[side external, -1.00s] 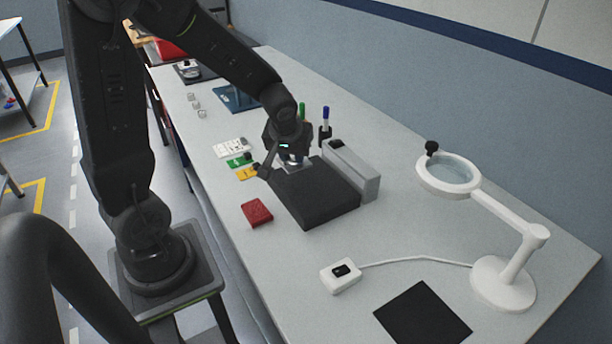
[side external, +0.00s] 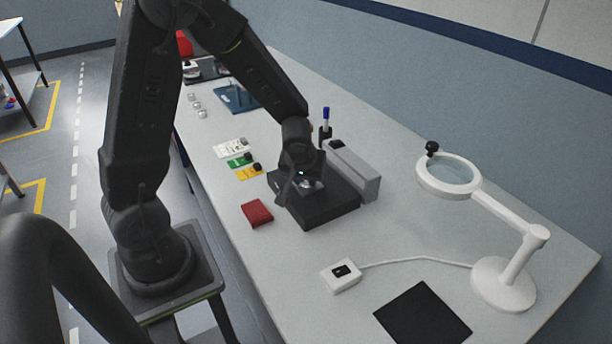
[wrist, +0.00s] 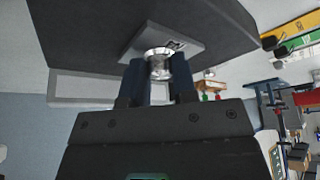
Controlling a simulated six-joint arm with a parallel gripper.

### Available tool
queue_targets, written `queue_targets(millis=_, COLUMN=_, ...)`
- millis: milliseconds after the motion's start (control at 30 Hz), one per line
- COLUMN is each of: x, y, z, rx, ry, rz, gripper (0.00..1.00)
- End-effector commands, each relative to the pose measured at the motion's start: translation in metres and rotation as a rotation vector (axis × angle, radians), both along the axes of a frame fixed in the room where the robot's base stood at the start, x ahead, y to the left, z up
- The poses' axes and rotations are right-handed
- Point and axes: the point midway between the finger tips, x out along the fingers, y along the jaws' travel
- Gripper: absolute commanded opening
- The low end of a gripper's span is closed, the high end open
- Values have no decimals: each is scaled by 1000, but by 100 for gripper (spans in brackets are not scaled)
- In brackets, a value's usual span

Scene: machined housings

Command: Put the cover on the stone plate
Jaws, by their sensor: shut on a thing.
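The stone plate (side external: 330,212) is a thick dark slab in the middle of the bench. It fills the top of the wrist view (wrist: 85,28). My gripper (side external: 307,186) is over the slab, pointing down. In the wrist view its fingers (wrist: 158,68) are shut on a round, shiny metal part that joins a flat grey square piece. I take this to be the cover (wrist: 188,43); it also shows as a pale patch under my gripper in the side view. The cover is over the slab; I cannot tell whether they touch.
A grey block (side external: 352,172) stands along the slab's right edge, with a pen holder (side external: 325,135) behind it. A red box (side external: 257,212) lies to the left, yellow (side external: 247,173) and green cards behind it. A magnifier lamp (side external: 505,282), switch box (side external: 341,276) and black mat (side external: 422,312) are in front.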

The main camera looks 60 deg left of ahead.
Motion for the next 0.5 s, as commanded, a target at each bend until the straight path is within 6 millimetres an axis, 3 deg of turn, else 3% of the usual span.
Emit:
queue_targets(millis=267, x=0, y=0, z=0, rx=0, ry=0, rz=-1, gripper=51)
queue_targets(millis=500, x=0, y=0, z=0, rx=1, ry=1, rz=0, gripper=51)
